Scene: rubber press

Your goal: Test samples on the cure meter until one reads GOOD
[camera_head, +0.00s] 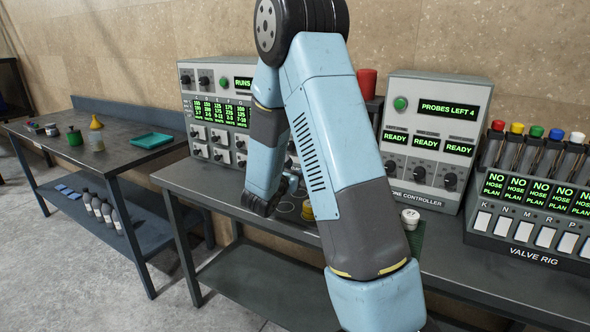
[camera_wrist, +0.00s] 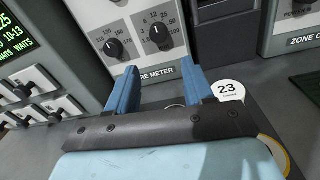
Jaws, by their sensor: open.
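The cure meter (camera_wrist: 165,72) stands straight ahead in the wrist view, its front showing two black dials and part of its name. My arm hides most of it in the head view, and no GOOD reading is visible. My gripper (camera_wrist: 160,88) is open, with its two blue fingers apart in front of the meter and nothing seen held between them. A round white tag marked 23 (camera_wrist: 229,91) shows just right of the right finger, probably on a sample. A yellow-rimmed round thing (camera_wrist: 273,150) is partly hidden at lower right.
A panel with green readouts (camera_head: 215,112) stands left on the bench (camera_head: 185,178). The zone controller (camera_head: 432,140), showing PROBES LEFT 4, and the valve rig (camera_head: 530,215) stand right. A white-topped item (camera_head: 410,216) is beside my arm. A side table (camera_head: 115,158) holds bottles and a teal tray (camera_head: 151,140).

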